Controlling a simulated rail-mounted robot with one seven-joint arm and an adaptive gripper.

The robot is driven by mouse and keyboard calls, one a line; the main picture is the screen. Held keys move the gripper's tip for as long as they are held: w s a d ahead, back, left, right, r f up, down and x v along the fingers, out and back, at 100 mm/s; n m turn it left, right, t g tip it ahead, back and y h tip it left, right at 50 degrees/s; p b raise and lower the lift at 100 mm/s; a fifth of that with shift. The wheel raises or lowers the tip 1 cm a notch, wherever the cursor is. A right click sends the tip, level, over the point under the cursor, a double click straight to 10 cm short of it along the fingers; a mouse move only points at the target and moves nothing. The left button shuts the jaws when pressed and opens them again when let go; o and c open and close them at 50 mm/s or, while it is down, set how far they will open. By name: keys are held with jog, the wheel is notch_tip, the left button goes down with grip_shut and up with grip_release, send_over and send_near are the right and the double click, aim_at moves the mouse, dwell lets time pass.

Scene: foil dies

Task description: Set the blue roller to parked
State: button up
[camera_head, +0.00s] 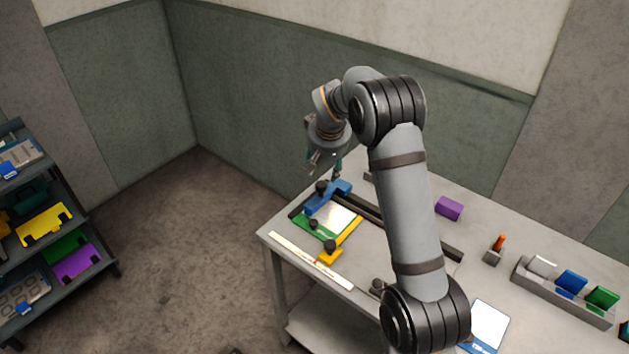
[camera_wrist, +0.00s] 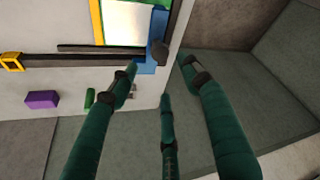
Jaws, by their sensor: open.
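A blue bar-shaped piece (camera_head: 338,191) with a dark knob lies across the far left end of the fixture on the table; I take it for the blue roller. In the wrist view the blue piece (camera_wrist: 150,67) shows at the top, partly behind a finger, with a dark round knob (camera_wrist: 160,49) beside it. My gripper (camera_head: 335,172) is above this blue piece, pointing down. In the wrist view my gripper (camera_wrist: 158,76) has its green fingers spread, with nothing visible between them. I cannot tell whether a fingertip touches the blue piece.
A dark rail (camera_head: 452,252) runs along the table, beside a white plate (camera_head: 335,216) with green and yellow edging. A purple block (camera_head: 449,208) stands behind. At right are an orange-handled tool (camera_head: 499,243) and a grey rack (camera_head: 565,298) with coloured pieces. A shelf (camera_head: 100,237) stands left.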

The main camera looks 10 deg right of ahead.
aim_at(321, 183)
jog(key=shift+m, duration=0.7)
jog(key=p+x, duration=0.3)
jog(key=x, duration=0.7)
jog(key=shift+f, duration=0.2)
jog(key=shift+a, duration=0.1)
jog(key=c, duration=0.3)
jog(key=shift+w+r, duration=0.1)
grip_shut()
